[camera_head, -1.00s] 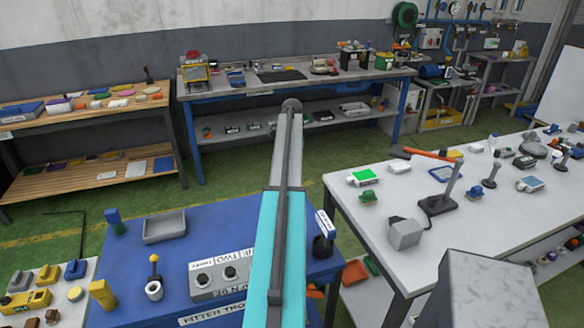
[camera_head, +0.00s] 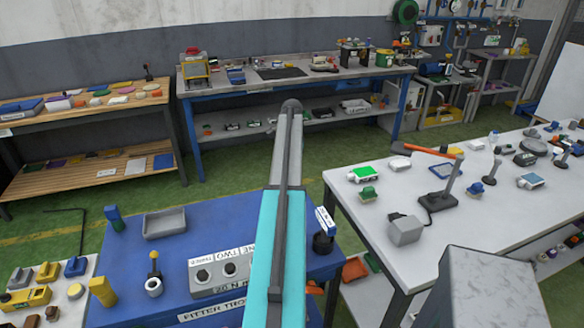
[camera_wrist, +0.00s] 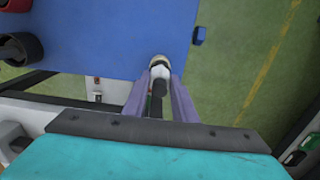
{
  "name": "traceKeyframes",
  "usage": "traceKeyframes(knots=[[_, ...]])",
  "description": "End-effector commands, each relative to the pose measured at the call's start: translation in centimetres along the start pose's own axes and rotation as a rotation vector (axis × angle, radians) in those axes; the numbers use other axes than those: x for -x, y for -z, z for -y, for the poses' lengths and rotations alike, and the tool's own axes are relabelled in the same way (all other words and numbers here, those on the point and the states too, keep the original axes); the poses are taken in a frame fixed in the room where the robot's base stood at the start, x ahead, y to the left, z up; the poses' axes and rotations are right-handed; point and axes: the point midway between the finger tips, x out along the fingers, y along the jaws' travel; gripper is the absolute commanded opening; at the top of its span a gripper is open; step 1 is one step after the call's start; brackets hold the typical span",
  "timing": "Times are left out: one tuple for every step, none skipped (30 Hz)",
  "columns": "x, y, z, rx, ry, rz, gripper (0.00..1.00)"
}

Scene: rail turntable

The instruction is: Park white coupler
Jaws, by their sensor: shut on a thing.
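My gripper (camera_wrist: 160,98) is shut in the wrist view, its two grey-purple fingers on either side of a small white piece with a dark lower part, which I take to be the white coupler (camera_wrist: 160,72). From above, it shows beside the right edge of a blue top (camera_wrist: 110,35), with green floor on its other side. Its height above them is unclear. In the head view my arm hides whatever is at its far end, and I cannot make out the gripper or the coupler there.
A blue trolley (camera_head: 200,222) carries a grey tray (camera_head: 165,223), a grey box with two round holes (camera_head: 222,274) and a dark cup (camera_head: 323,242). A white table (camera_head: 480,215) with several small parts stands right. Shelves and a workbench (camera_head: 295,75) stand behind. Green floor lies between.

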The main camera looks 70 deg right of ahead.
Motion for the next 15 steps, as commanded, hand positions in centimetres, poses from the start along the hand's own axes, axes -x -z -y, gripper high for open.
traceKeyframes(knots=[[-0.09,0.0,0.0,0.0,0.0,0.0,0.0],[-0.14,0.0,0.0,0.0,0.0,0.0,0.0],[-0.2,0.0,0.0,0.0,0.0,0.0,0.0],[-0.25,0.0,0.0,0.0,0.0,0.0,0.0],[-0.29,0.0,0.0,0.0,0.0,0.0,0.0],[-0.36,0.0,0.0,0.0,0.0,0.0,0.0],[-0.41,0.0,0.0,0.0,0.0,0.0,0.0],[-0.45,0.0,0.0,0.0,0.0,0.0,0.0],[-0.52,0.0,0.0,0.0,0.0,0.0,0.0],[-0.57,0.0,0.0,0.0,0.0,0.0,0.0],[-0.61,0.0,0.0,0.0,0.0,0.0,0.0],[-0.67,0.0,0.0,0.0,0.0,0.0,0.0],[-0.64,0.0,0.01,0.0,0.001,0.0,0.28],[-0.62,0.0,0.01,0.0,0.001,0.0,0.33],[-0.62,0.0,0.01,0.0,0.001,0.0,0.4]])
